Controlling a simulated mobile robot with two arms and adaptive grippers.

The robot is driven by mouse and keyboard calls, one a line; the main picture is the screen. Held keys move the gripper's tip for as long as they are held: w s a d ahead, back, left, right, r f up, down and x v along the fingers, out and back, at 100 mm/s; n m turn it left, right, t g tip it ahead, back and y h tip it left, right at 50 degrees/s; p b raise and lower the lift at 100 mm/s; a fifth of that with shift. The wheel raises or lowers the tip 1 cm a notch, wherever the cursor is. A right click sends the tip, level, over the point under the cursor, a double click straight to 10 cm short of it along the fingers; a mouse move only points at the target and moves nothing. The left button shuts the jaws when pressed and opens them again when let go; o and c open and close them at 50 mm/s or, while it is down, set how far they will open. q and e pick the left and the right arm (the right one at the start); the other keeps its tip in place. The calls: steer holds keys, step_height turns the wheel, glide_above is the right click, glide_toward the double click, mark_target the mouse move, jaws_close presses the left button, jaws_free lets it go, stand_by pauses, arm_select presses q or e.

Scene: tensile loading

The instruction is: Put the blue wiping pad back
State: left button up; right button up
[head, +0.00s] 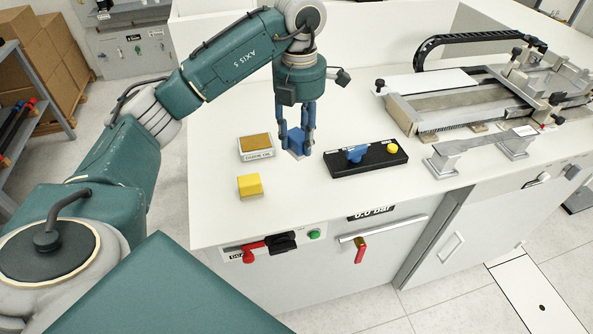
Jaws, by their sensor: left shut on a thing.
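The blue wiping pad (296,140) is between the fingers of my left gripper (296,135), which points straight down over the white bench top. The gripper is shut on the pad. The fingers are also bluish, so the pad's edges are hard to tell from them. A small pale square patch (296,154) shows at the pad's lower end. I cannot tell whether the pad touches the bench or hangs just above it. My right gripper is not in view.
A white labelled tray with a brown pad (256,143) and a yellow block (250,186) lie left of the gripper. A black panel (367,158) with a blue knob and yellow button is close on the right. A metal test rig (470,95) stands farther right.

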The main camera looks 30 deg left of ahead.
arm_select(q)
step_height(320, 180, down, 7)
steer(key=shift+s+f+p, duration=0.1)
steer(key=shift+s+p, duration=0.05)
steer(key=shift+p, duration=0.7)
step_height(320, 180, down, 4)
steer(key=shift+s+r+p, duration=0.1)
steer(key=shift+r+p, duration=0.05)
steer(key=shift+p, duration=0.45)
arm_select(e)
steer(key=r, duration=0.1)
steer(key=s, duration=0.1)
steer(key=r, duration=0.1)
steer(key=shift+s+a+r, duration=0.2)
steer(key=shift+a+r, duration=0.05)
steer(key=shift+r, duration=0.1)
arm_select(q)
steer(key=shift+f, duration=0.25)
steer(key=o, duration=1.1)
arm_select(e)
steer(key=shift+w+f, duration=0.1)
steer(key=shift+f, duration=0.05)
arm_select(q)
steer(key=shift+r, duration=0.1)
